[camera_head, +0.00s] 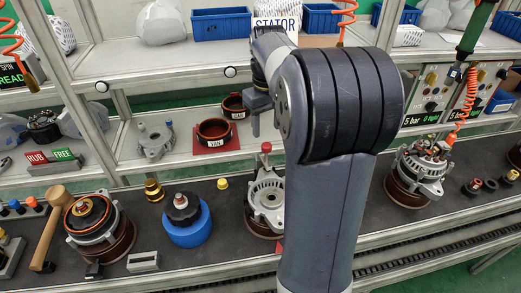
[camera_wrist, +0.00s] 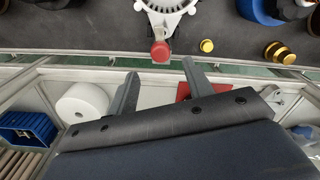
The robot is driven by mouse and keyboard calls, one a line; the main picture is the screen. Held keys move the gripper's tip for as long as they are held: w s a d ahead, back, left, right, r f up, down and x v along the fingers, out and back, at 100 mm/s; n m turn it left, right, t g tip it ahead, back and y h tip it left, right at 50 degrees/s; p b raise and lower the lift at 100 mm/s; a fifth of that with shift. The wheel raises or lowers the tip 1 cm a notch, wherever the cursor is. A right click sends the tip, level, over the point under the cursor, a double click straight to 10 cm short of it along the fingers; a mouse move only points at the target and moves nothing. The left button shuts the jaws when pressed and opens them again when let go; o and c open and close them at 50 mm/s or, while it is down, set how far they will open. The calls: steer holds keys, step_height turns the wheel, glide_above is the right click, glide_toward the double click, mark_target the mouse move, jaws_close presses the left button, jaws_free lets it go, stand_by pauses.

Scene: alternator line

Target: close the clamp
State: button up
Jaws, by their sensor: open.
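The clamp's lever ends in a red knob (camera_head: 266,148), standing up at the back edge of a silver alternator housing (camera_head: 268,196) on the dark bench. In the wrist view the red knob (camera_wrist: 160,51) shows below the housing's pale rim (camera_wrist: 166,7). My gripper (camera_wrist: 159,68) is open and empty, its two grey fingers spread. The knob appears between and slightly past the fingertips; I cannot tell the depth gap or any contact.
A blue round stand with a black part (camera_head: 186,222) is left of the housing. A small yellow knob (camera_head: 222,184) and a brass part (camera_head: 153,190) are near. A wooden mallet (camera_head: 52,228) lies farther left.

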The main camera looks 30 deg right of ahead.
mark_target(266, 153)
step_height(266, 153, down, 10)
steer(key=shift+s+f, duration=0.1)
steer(key=shift+f, duration=0.15)
steer(key=shift+c, duration=0.6)
steer(key=c, duration=0.9)
steer(key=shift+a+m+p, duration=0.3)
steer(key=shift+m, duration=0.6)
steer(key=o, duration=1)
steer(key=shift+r, duration=0.1)
step_height(266, 153, up, 11)
steer(key=shift+f, duration=0.15)
